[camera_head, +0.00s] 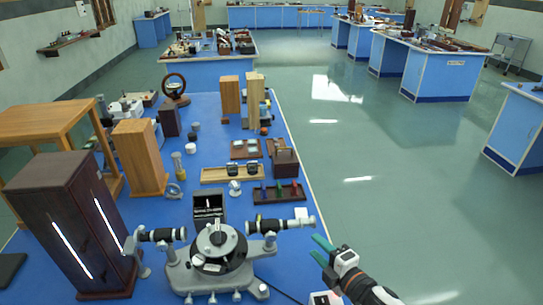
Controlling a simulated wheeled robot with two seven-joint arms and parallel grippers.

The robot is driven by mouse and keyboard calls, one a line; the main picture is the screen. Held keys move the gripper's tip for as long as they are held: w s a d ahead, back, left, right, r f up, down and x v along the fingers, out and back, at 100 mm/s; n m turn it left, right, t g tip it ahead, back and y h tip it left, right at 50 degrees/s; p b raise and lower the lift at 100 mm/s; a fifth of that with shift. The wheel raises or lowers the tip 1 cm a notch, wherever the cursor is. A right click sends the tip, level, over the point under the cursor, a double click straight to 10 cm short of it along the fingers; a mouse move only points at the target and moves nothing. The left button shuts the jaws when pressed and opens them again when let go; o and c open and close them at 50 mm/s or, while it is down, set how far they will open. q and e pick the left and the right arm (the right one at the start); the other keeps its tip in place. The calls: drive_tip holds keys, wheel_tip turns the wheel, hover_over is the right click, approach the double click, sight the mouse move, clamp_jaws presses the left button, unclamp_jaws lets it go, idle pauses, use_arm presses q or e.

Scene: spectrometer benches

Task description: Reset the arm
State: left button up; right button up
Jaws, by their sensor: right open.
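My right gripper (317,248) is at the lower middle of the head view, with its arm coming in from the bottom right. Its two green fingers point up and left and stand apart, with nothing between them. It is beside the right edge of the blue bench (293,195), just right of the spectrometer (217,258). The spectrometer is grey with a round black table and two horizontal tubes. The right tube's (280,225) end is close to the fingers in the picture; I cannot tell the exact gap. My left gripper is not in view.
A dark cabinet (65,215) with two bright slits stands left of the spectrometer. Wooden blocks (140,157), a wooden tray (217,174) and a dark rack (265,194) with coloured items lie behind. Open green floor (400,190) is on the right, with other blue benches (440,78) beyond.

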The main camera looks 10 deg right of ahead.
drive_tip(key=s+f+m+g+h, duration=0.1)
drive_tip(key=m, duration=0.1)
drive_tip(key=s+f+m+h, duration=0.1)
drive_tip(key=s+m, duration=0.1)
drive_tip(key=m, duration=0.1)
drive_tip(key=s+f+m+g+h, duration=0.1)
drive_tip(key=s+m+h, duration=0.1)
drive_tip(key=m, duration=0.1)
drive_tip(key=shift+s+g, duration=0.2)
drive_tip(key=shift+g, duration=0.1)
drive_tip(key=s+m+g, duration=0.1)
drive_tip(key=s, duration=0.1)
drive_tip(key=s+f+m+g+h, duration=0.1)
drive_tip(key=s+m, duration=0.1)
drive_tip(key=s+f+m+g, duration=0.1)
drive_tip(key=s, duration=0.1)
drive_tip(key=shift+s+m, duration=0.15)
drive_tip(key=shift+m, duration=0.25)
drive_tip(key=s+a+m+g, duration=0.1)
drive_tip(key=s+m+g, duration=0.6)
drive_tip(key=s, duration=0.7)
wheel_tip(320, 180, down, 28)
drive_tip(key=b, duration=0.1)
drive_tip(key=s+d+f+n+g+b, duration=0.1)
drive_tip(key=s+d+f+g, duration=0.1)
drive_tip(key=s+f, duration=1.5)
drive_tip(key=shift+s+d, duration=0.2)
drive_tip(key=shift+d, duration=0.3)
